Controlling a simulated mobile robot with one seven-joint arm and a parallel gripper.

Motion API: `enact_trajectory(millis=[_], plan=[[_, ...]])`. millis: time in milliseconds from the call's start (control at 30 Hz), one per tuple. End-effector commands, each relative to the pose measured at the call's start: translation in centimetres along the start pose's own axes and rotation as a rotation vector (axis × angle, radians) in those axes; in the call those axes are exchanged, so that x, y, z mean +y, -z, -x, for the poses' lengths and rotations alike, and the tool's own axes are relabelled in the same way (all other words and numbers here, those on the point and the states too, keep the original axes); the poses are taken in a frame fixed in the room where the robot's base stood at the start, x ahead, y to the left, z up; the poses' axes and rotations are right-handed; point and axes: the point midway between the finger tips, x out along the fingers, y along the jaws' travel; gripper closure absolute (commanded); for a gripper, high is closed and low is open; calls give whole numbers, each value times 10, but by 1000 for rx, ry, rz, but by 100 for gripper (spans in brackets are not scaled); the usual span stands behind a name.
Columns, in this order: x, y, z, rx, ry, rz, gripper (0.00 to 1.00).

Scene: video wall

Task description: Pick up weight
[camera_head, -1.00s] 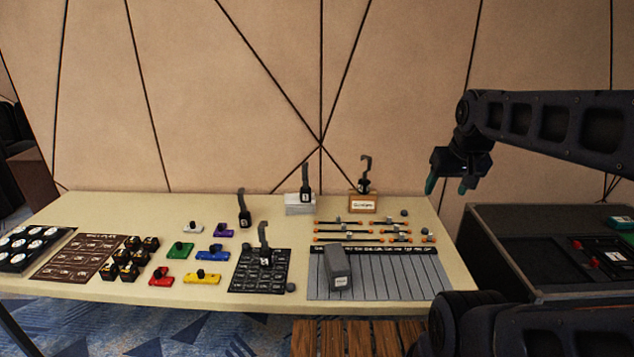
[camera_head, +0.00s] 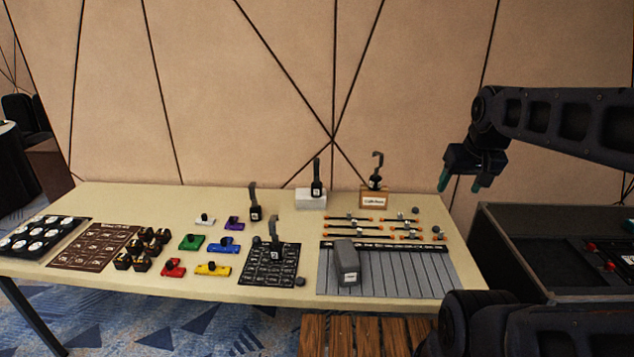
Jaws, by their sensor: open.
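Several black hooked pieces with small white labels, which look like weights, stand upright on the table. One (camera_head: 255,213) is behind the purple piece, and one (camera_head: 275,254) is on the black gridded board (camera_head: 252,280). Another (camera_head: 317,189) is at a white block, and another (camera_head: 377,184) is at a labelled brown box. A dark grey labelled block (camera_head: 347,264) sits on the grey striped mat (camera_head: 410,277). I cannot tell which piece the task means. My gripper (camera_head: 460,184) is open and empty, its green-tipped fingers pointing down, right of the brown box and apart from everything.
The cream table (camera_head: 150,203) also holds coloured pieces, black-and-gold blocks (camera_head: 135,255), a brown board (camera_head: 92,246), a tray of white discs (camera_head: 40,238) and orange-ended rods (camera_head: 350,226). A dark case (camera_head: 510,225) stands right of the table. A panelled wall is behind.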

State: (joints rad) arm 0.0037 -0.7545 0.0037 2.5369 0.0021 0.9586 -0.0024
Motion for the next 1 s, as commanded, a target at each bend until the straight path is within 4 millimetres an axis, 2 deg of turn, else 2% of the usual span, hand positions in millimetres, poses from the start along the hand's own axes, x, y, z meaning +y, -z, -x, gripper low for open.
enact_trajectory(millis=[167,233,567,667,733,1000], plan=[[0,0,0,0,0,0,37],[0,0,0,0,0,0,29],[-1,3,-1,3,-1,-4,29],[-4,15,-6,14,-4,-21,29],[-9,30,-13,30,-7,-42,29],[-38,102,-52,119,8,-157,29]])
